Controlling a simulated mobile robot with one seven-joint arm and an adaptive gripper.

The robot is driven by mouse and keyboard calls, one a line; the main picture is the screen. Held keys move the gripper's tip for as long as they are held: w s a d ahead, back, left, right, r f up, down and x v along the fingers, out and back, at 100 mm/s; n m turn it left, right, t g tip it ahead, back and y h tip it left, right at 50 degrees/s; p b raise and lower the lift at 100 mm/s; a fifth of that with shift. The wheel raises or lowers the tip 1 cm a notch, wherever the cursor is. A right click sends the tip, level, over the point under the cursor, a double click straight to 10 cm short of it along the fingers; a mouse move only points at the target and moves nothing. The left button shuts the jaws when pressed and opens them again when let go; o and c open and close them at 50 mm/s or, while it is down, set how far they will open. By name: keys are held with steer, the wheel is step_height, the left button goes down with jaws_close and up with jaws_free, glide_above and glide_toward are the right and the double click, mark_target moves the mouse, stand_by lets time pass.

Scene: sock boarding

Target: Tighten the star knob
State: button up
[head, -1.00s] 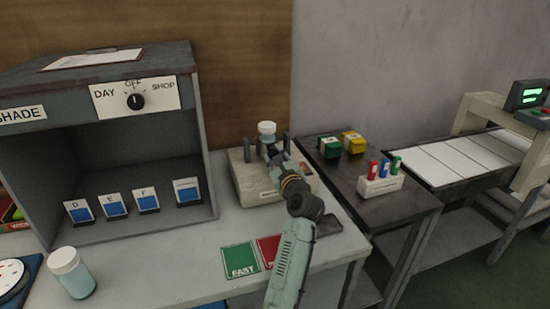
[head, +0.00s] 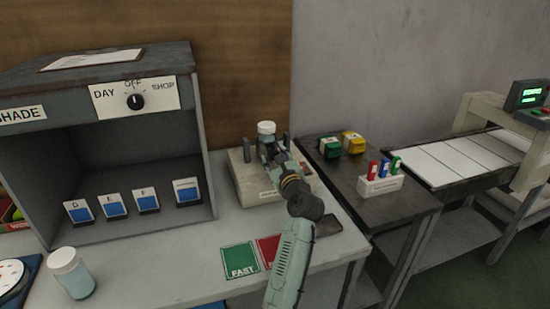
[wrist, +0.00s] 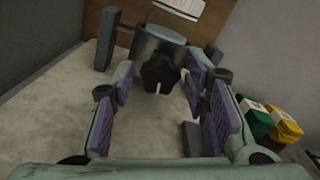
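The black star knob (wrist: 157,73) shows in the wrist view on the near side of a grey round holder (wrist: 158,42). My gripper (wrist: 161,86) is open, with one purple-padded finger on each side of the knob. Gaps show between the pads and the knob, so it is not gripped. In the head view my gripper (head: 271,152) is at the pale test fixture (head: 243,181) on the bench, and the knob is hidden behind it. A white-capped jar (head: 266,128) stands at the holder.
Upright posts (wrist: 106,38) flank the holder. Green FAST card (head: 240,260) and a red card lie in front of the fixture. A shade cabinet (head: 190,100) stands left.

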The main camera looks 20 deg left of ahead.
steer(key=shift+o, duration=0.2)
steer(key=v, duration=1.2)
